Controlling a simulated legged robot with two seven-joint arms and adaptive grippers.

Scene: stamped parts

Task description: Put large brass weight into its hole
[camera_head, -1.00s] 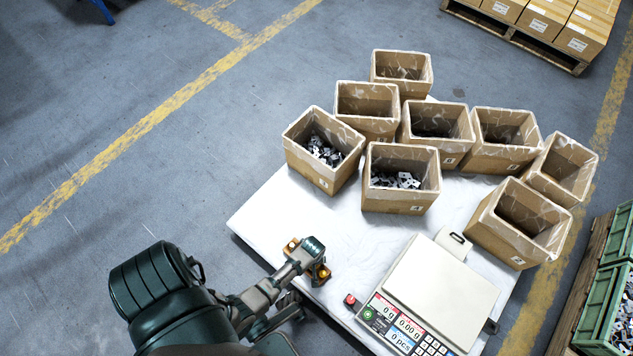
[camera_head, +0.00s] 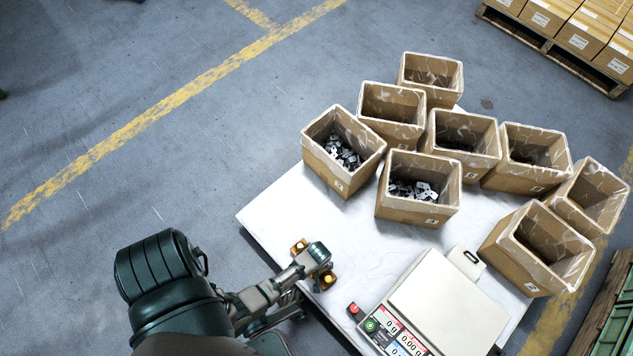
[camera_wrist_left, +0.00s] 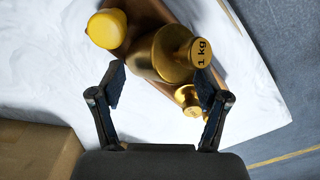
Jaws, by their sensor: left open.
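The large brass weight (camera_wrist_left: 174,54), with "1 kg" on its knob, sits at the brown wooden holder (camera_wrist_left: 152,14) in the left wrist view. I cannot tell whether it is seated in a hole. A second weight with a yellow knob (camera_wrist_left: 106,29) is to its left, and a smaller brass weight (camera_wrist_left: 189,98) is below it near the right finger. My left gripper (camera_wrist_left: 160,82) is open and empty, its fingers just short of the large weight. In the head view my left gripper (camera_head: 319,262) hides most of the holder; brass bits (camera_head: 328,279) show beside it.
The white table (camera_head: 262,215) also bears a counting scale (camera_head: 445,300) right of the holder and several cardboard boxes (camera_head: 415,210) behind, some with metal parts. A red button (camera_head: 353,309) is close by the scale. The table between holder and boxes is clear.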

